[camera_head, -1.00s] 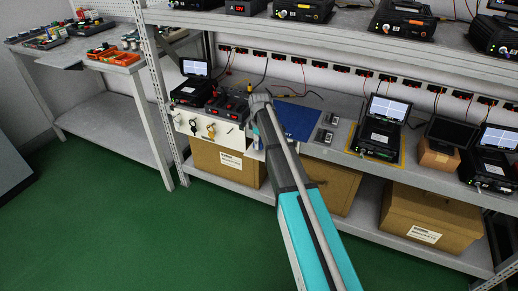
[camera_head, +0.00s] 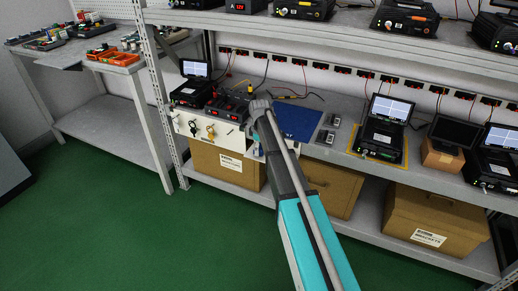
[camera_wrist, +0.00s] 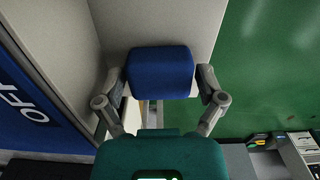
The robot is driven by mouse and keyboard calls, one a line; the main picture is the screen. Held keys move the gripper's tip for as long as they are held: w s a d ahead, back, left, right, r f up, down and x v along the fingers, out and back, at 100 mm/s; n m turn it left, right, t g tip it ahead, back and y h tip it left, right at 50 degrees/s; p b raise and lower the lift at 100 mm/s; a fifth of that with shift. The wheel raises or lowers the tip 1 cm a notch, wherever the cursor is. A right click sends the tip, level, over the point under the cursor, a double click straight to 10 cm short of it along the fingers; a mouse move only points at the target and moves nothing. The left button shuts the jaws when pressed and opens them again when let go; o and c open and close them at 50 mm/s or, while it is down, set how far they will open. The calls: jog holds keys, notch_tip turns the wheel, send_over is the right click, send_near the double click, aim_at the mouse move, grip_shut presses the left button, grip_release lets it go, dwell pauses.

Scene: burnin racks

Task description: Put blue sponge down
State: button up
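The blue sponge (camera_wrist: 160,73) is a rounded block between the two fingers of my gripper (camera_wrist: 160,82) in the wrist view. The fingers are closed against its left and right sides. Behind the sponge are a pale grey surface and green floor. In the head view my arm reaches to the front edge of the bench, and its upper links hide the gripper and sponge. A flat blue mat (camera_head: 297,121) lies on the bench just right of the arm's end. A blue surface with white "OFF" lettering (camera_wrist: 32,108) shows at the left of the wrist view.
A black device with a screen (camera_head: 384,126) stands on a yellow mat right of the blue mat, with small dark modules (camera_head: 329,128) between. A white panel with plugs (camera_head: 208,130) is left of the arm. Cardboard boxes (camera_head: 418,215) fill the lower shelf.

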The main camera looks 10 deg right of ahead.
jog(key=shift+f, duration=0.15)
dwell(0.4)
jog(key=r+p, duration=0.2)
jog(key=r, duration=0.1)
jog(key=r+p, duration=0.2)
jog(key=p, duration=0.1)
jog(key=shift+s+r, duration=0.2)
jog(key=shift+r, duration=0.2)
notch_tip(320, 180, up, 8)
jog(key=p, duration=0.8)
jog(key=shift+p, duration=0.3)
jog(key=s+m, duration=1.1)
jog(key=s, duration=1.8)
jog(key=shift+a+m, duration=0.25)
jog(key=shift+m, duration=0.05)
jog(key=shift+r, duration=0.1)
notch_tip(320, 180, up, 18)
jog(key=p, duration=1.7)
jog(key=shift+f+p, duration=0.2)
jog(key=shift+p, duration=0.15)
